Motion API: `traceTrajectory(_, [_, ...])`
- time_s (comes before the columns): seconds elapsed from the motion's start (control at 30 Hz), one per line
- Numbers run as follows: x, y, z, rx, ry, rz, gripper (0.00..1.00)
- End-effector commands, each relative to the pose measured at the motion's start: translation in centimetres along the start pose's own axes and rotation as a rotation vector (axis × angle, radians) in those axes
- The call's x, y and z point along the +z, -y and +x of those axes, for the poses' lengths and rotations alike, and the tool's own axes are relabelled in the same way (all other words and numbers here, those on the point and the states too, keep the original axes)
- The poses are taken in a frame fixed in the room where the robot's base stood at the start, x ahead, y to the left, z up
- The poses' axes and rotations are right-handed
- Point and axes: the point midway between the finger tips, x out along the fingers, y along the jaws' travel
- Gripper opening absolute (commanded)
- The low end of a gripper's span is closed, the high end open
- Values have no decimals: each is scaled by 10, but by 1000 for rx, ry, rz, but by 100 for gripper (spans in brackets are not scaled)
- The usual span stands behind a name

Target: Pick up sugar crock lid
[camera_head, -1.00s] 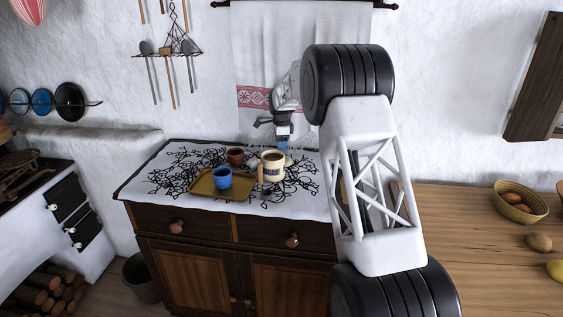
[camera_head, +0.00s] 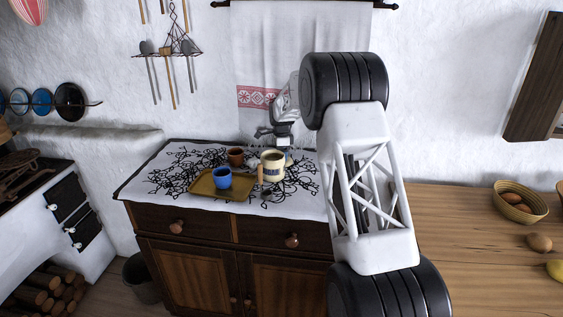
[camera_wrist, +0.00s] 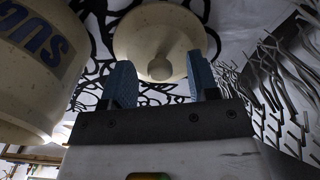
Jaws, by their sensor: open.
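The sugar crock lid (camera_wrist: 155,30) is cream-coloured, round and has a knob; it shows at the top centre of the wrist view. I cannot clearly make it out in the head view. My gripper (camera_wrist: 163,80) is open, with its two blue fingers apart. The knob appears between the fingertips in the picture; I cannot tell whether they touch it. The cream sugar crock (camera_wrist: 35,65), with blue lettering, is close by on the left. In the head view the crock (camera_head: 272,167) stands uncovered, and my gripper (camera_head: 284,143) is just behind it.
A yellowish tray (camera_head: 215,192) with a blue cup (camera_head: 222,176) lies left of the crock. A brown cup (camera_head: 236,156) stands behind the tray. A patterned white cloth (camera_head: 290,207) covers the cabinet top. A wooden counter (camera_head: 470,235) is on the right.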

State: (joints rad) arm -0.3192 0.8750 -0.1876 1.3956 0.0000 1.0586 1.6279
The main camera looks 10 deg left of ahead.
Motion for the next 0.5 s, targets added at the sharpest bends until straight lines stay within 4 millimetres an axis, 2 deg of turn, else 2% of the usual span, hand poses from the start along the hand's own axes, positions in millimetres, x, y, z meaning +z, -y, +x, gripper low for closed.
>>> traceTrajectory(0.07, [0, 0, 0, 0, 0, 0, 54])
traceTrajectory(0.4, [0, 0, 0, 0, 0, 0, 4])
traceTrajectory(0.43, [0, 0, 0, 0, 0, 0, 0])
traceTrajectory(0.5, [0, 0, 0, 0, 0, 0, 0])
